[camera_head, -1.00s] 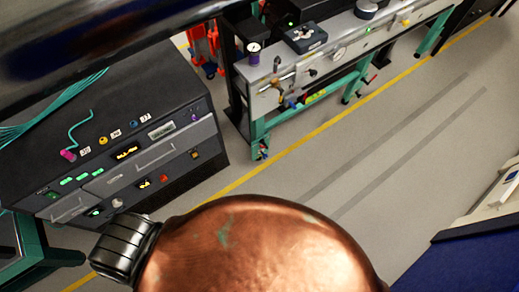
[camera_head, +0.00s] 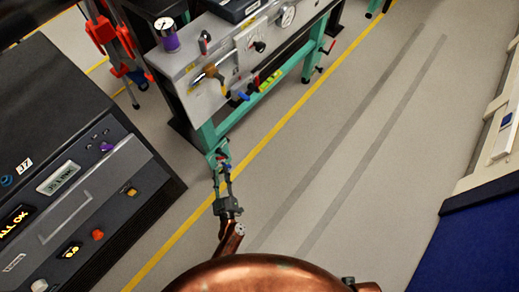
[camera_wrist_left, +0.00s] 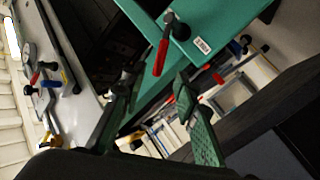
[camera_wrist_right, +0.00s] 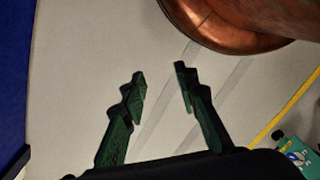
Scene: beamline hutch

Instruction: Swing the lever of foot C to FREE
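A red-handled lever (camera_wrist_left: 162,55) with a dark pivot sits on the green frame (camera_wrist_left: 190,22) in the left wrist view, beside a small white label too small to read. In the head view, small red and blue parts (camera_head: 222,158) show at the bottom of the near green leg (camera_head: 206,136). My left gripper (camera_head: 222,184) is just below them. In the left wrist view its fingers (camera_wrist_left: 156,80) are apart and empty, and the lever appears just beyond them. My right gripper (camera_wrist_right: 160,72) is open and empty above the floor.
A grey bench panel (camera_head: 205,90) with valves and gauges rises above the leg. A dark control cabinet (camera_head: 120,200) stands at left. A copper rounded body (camera_head: 275,275) fills the bottom middle. The floor (camera_head: 370,190) to the right is clear, up to a blue panel (camera_head: 460,250).

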